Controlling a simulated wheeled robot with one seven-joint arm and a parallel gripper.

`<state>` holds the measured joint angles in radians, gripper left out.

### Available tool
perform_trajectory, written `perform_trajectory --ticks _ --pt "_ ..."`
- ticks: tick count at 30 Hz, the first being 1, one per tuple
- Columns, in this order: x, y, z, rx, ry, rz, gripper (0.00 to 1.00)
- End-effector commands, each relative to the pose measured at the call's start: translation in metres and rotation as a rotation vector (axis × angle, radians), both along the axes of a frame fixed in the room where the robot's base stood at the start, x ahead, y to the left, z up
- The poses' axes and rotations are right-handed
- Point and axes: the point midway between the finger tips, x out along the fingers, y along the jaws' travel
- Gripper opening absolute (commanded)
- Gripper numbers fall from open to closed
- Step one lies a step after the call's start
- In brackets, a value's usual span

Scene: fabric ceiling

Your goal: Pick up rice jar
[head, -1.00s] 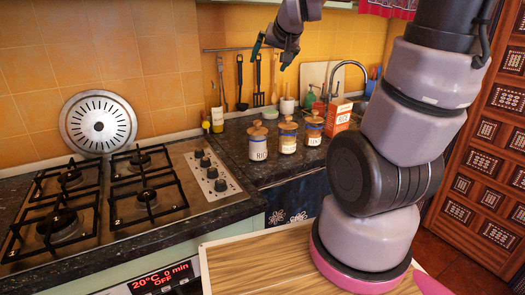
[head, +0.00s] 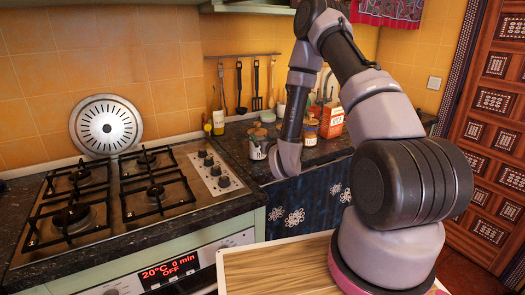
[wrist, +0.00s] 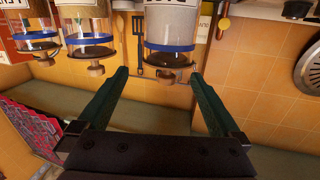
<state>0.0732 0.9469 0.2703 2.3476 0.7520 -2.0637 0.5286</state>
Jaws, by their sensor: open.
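The rice jar (head: 257,146) stands upright on the dark counter in the head view, a glass jar with a white label and wooden lid, partly covered by my arm. In the wrist view, which is upside down, a jar (wrist: 170,30) with a blue band and wooden lid lies in line with the space between my fingertips; its label is cut off at the top edge. My gripper (wrist: 159,76) is open, with two green fingers and nothing held. In the head view my gripper is hidden behind my arm.
Similar jars stand beside it, one in the head view (head: 310,134) and two at the left of the wrist view (wrist: 88,25). A red and white box (head: 331,118) stands to their right. The stove (head: 130,190) is at left. Utensils hang on the tiled wall behind.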

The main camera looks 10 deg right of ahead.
Motion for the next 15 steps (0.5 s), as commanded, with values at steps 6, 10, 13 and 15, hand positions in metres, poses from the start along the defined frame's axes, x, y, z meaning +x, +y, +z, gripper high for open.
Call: perform_trajectory --ticks 6,10,13,15 --pt "-0.014 0.015 -0.026 -0.036 -0.038 0.039 1.0" --pt "-0.002 0.018 -0.027 -0.04 -0.048 0.044 1.0" --pt "0.016 0.019 -0.026 -0.041 -0.05 0.046 1.0" --pt "0.026 0.02 -0.027 -0.04 -0.048 0.044 1.0"
